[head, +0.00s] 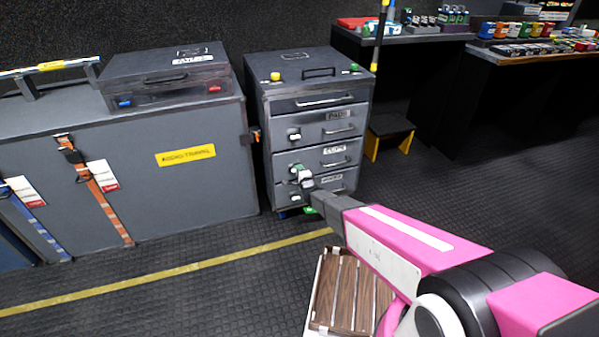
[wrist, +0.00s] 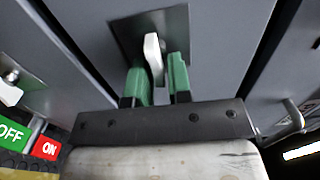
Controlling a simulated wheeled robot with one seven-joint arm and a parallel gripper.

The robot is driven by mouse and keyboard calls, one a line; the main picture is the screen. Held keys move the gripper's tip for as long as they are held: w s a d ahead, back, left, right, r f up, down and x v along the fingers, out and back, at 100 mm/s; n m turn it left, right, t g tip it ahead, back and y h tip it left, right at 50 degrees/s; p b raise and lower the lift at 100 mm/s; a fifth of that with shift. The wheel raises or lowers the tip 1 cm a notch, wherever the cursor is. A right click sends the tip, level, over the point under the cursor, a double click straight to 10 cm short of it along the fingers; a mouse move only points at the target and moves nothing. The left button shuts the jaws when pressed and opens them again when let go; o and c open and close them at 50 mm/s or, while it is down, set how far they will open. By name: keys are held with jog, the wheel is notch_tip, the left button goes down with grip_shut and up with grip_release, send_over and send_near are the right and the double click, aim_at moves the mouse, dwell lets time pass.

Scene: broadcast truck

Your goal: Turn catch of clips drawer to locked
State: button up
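The grey drawer cabinet (head: 310,108) has several drawers with labels and bar handles. The clips drawer (head: 312,160) appears to be the one with the label reading roughly "CLIPS" (head: 333,149). Its catch (head: 294,168) is at the drawer's left, partly hidden by my gripper. My gripper (head: 301,176) is at the cabinet front. In the wrist view a white catch lever (wrist: 153,53) stands on a dark square plate (wrist: 177,22). My green fingertips (wrist: 158,78) are on either side of its lower end, apart, with a small gap showing at the right. The lever is slightly tilted in that view.
A large grey case (head: 130,170) with straps stands left of the cabinet. A yellow floor line (head: 170,282) crosses in front. A slatted wooden crate (head: 345,290) lies below my arm. A step stool (head: 388,130) and tables (head: 510,55) stand right. Green and red OFF/ON tags (wrist: 30,140) show in the wrist view.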

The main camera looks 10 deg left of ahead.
jog(key=shift+o, duration=1.1)
jog(key=shift+s, duration=0.1)
jog(key=v, duration=1)
jog(key=shift+s+d, duration=0.2)
jog(key=shift+s, duration=0.05)
jog(key=d+r+n+g+h, duration=0.3)
jog(key=d+h, duration=0.1)
jog(key=d, duration=0.7)
jog(key=d+r+n+g+h, duration=0.3)
jog(key=d+r+g+h, duration=0.1)
jog(key=d, duration=0.7)
jog(key=s+d+r+n+g, duration=0.3)
jog(key=s+d+r+g, duration=0.1)
jog(key=s+d, duration=0.3)
jog(key=s+d+r+n+g+h, duration=0.1)
jog(key=s+d+r+g, duration=0.3)
jog(key=s+d, duration=0.4)
jog(key=shift+s+d+r+n+h, duration=0.25)
jog(key=shift+s+r+n, duration=0.2)
jog(key=shift+s+n, duration=0.45)
